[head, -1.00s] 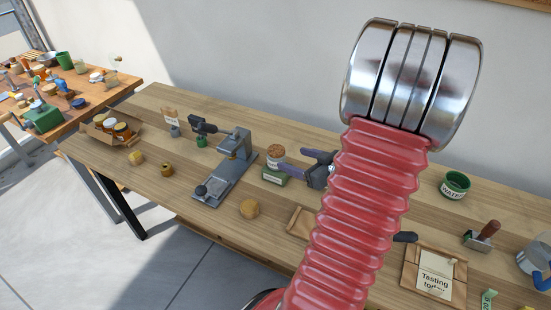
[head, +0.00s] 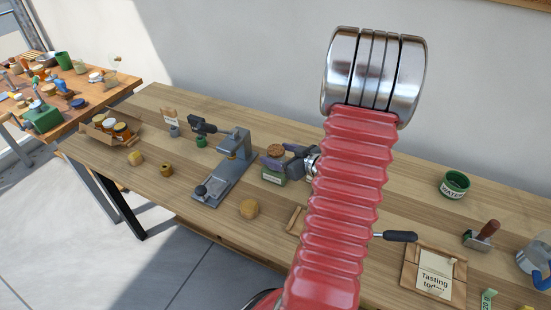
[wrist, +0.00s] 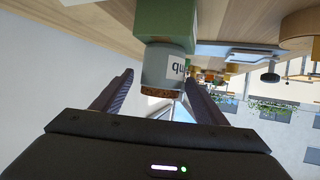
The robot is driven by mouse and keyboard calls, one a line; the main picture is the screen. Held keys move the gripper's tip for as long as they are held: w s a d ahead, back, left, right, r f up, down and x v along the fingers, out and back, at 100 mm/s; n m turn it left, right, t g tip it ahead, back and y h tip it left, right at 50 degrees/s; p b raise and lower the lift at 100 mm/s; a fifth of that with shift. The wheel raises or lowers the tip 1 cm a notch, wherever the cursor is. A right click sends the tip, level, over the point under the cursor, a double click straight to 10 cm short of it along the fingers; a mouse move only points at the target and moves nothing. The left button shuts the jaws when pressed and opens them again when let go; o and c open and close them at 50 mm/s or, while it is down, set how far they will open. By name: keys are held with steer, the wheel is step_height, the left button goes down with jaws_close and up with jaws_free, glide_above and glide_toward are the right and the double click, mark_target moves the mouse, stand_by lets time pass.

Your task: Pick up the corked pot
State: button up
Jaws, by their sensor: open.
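The corked pot is a pale grey pot with a brown cork top (head: 275,149) and a partly readable white label. It stands on a green block (head: 273,177) near the middle of the bench. The wrist view, which is upside down, shows the pot (wrist: 158,66) under the green block (wrist: 165,22), with its cork towards me. My gripper (wrist: 158,80) is open, with one finger to each side of the pot and gaps visible. In the head view my gripper (head: 282,162) is at the pot and hides most of its body.
A grey press-like stand (head: 235,150) is close on the left of the pot. A round wooden piece (head: 249,209) lies in front. A green WATER pot (head: 455,185) and a Tasting today sign (head: 434,272) are on the right. A box of jars (head: 112,128) is far left.

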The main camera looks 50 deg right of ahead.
steer(key=shift+x, duration=2.6)
steer(key=shift+c, duration=0.4)
steer(key=c, duration=1.2)
